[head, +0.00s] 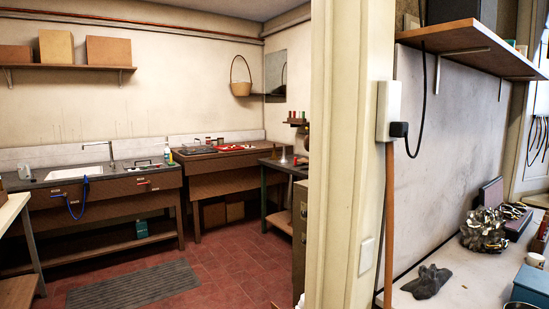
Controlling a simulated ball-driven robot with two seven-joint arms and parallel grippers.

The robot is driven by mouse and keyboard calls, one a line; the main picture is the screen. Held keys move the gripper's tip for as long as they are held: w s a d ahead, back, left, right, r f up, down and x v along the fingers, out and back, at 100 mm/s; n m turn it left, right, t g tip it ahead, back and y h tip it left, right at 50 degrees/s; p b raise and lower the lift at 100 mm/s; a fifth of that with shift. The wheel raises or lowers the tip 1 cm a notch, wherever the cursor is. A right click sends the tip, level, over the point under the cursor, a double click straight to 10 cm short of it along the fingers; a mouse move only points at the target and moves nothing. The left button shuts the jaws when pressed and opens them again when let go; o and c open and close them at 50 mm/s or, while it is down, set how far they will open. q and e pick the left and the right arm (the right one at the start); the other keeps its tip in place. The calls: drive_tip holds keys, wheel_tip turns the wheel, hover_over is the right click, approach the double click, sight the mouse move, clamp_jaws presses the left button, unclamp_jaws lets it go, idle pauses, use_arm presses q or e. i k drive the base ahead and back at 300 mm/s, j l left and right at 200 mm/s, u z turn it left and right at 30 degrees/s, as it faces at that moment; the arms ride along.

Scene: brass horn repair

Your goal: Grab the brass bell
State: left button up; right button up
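I cannot make out a brass bell for certain in the head view. A small pale flared piece (283,156) stands on the dark side bench behind the door post, too small to tell what it is. A heap of shiny metal parts (484,230) lies on the white worktop at the right; I cannot tell its separate pieces. Neither of my grippers is in view.
A cream door post (340,150) splits the view and hides part of the room behind. A sink counter (90,185) and a wooden bench (225,165) line the far walls. A grey mat (132,286) lies on the open red tiled floor.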

sight(273, 156)
drive_tip(key=i+u, duration=0.4)
drive_tip(key=i+j+u, duration=0.2)
drive_tip(key=i+u, duration=0.15)
drive_tip(key=i, duration=0.95)
drive_tip(key=i+l+u, duration=0.15)
drive_tip(key=i+u, duration=0.2)
drive_tip(key=i, duration=0.95)
drive_tip(key=i+l+z, duration=0.1)
drive_tip(key=i+z, duration=0.2)
drive_tip(key=i, duration=0.25)
drive_tip(key=i+z, duration=0.25)
drive_tip(key=i, duration=0.25)
drive_tip(key=i+j+z, duration=0.15)
drive_tip(key=i+z, duration=0.15)
drive_tip(key=i, duration=0.25)
drive_tip(key=i+j+z, duration=0.3)
drive_tip(key=i, duration=0.2)
drive_tip(key=i+l+z, duration=0.25)
drive_tip(key=i+z, duration=0.15)
drive_tip(key=i, duration=0.9)
drive_tip(key=i+j+z, duration=0.2)
drive_tip(key=i+z, duration=0.25)
drive_tip(key=i, duration=0.85)
